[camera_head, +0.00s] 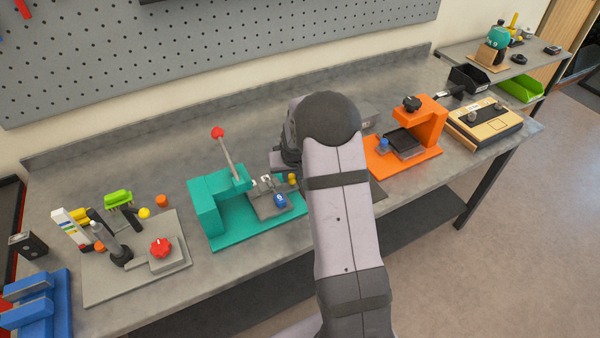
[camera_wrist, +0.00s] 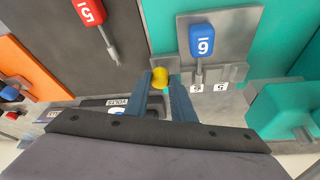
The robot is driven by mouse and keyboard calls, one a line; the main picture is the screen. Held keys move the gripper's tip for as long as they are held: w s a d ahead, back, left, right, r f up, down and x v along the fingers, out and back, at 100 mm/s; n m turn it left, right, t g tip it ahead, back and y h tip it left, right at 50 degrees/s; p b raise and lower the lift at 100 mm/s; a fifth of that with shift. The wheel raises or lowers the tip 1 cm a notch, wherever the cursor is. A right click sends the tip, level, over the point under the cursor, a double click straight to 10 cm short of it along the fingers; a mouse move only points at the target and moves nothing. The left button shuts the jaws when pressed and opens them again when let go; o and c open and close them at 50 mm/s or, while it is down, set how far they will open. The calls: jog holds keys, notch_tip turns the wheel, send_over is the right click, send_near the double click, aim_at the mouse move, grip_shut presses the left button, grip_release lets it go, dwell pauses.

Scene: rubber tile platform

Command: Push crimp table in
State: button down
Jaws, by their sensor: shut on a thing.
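The teal crimp press (camera_head: 205,205) stands on the bench with a red-tipped lever raised. Its grey crimp table (camera_head: 268,208) sits on the teal base, with a blue numbered tag (camera_head: 280,200) on it. In the wrist view the grey table (camera_wrist: 235,40) carries the blue tag (camera_wrist: 202,40). A yellow knob (camera_wrist: 159,78) lies at the table's edge, between the two fingertips of my gripper (camera_wrist: 160,82). My gripper is shut on this knob. In the head view my arm hides most of the gripper, and the yellow knob (camera_head: 292,177) shows beside it.
An orange press (camera_head: 425,125) stands right of my arm, with a tan box (camera_head: 485,122) beyond it. A red tag (camera_wrist: 90,12) shows left of the teal base in the wrist view. A grey board (camera_head: 105,280) with a red knob lies at the left.

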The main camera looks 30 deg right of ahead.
aim_at(278, 185)
jog(key=a+b, duration=0.1)
jog(key=a, duration=0.3)
jog(key=shift+a, duration=0.4)
jog(key=c, duration=1.5)
grip_release()
jog(key=shift+r, duration=0.15)
jog(key=shift+b+v, duration=1.2)
jog(key=shift+v, duration=2.35)
jog(key=shift+s, duration=0.1)
